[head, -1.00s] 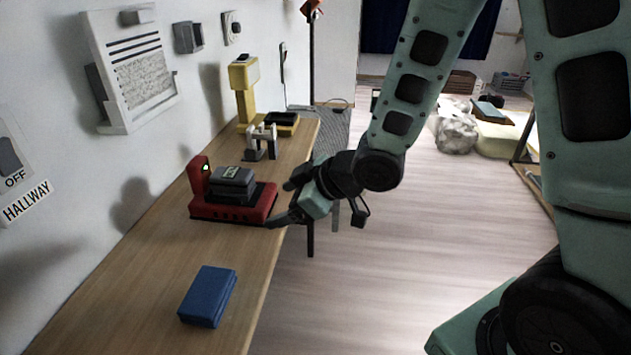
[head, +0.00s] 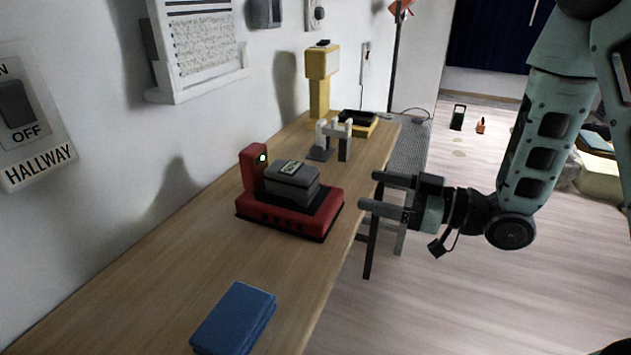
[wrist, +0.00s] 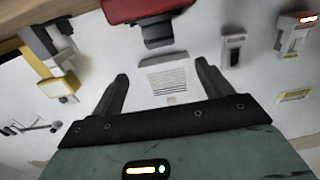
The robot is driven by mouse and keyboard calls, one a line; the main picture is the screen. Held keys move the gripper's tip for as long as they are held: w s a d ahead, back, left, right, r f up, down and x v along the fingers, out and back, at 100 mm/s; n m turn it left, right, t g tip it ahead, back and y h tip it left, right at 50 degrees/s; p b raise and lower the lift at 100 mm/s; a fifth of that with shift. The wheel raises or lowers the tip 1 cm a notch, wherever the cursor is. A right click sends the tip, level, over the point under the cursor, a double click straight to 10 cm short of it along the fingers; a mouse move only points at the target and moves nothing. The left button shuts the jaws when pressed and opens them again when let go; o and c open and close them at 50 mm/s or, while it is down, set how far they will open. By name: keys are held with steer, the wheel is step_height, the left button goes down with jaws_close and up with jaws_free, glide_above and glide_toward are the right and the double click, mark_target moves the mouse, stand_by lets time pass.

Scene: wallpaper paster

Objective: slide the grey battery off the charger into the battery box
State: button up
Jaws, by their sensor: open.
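The grey battery (head: 292,182) sits on the red charger (head: 290,215) on the wooden bench, with a small green light lit on the charger's upright part. In the wrist view the charger (wrist: 140,10) is at the top edge, with the dark grey battery (wrist: 158,34) just below it. My gripper (head: 369,190) is open and empty to the right of the charger, fingers pointing left at it and apart from it. Its spread fingers also show in the wrist view (wrist: 161,70). A yellow box with a black inside (head: 358,123) stands farther back; I cannot tell whether it is the battery box.
A blue block (head: 234,318) lies near the front of the bench (head: 170,270). A small grey-and-white stand (head: 333,139) and a yellow post (head: 320,85) stand behind the charger. The wall is on the left; open floor (head: 430,310) is on the right.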

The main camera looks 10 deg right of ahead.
mark_target(314, 176)
steer(key=p+x, duration=0.1)
steer(key=x, duration=1.3)
steer(key=shift+w+a, duration=0.15)
steer(key=shift+a, duration=0.2)
steer(key=shift+d, duration=0.1)
steer(key=c, duration=1.2)
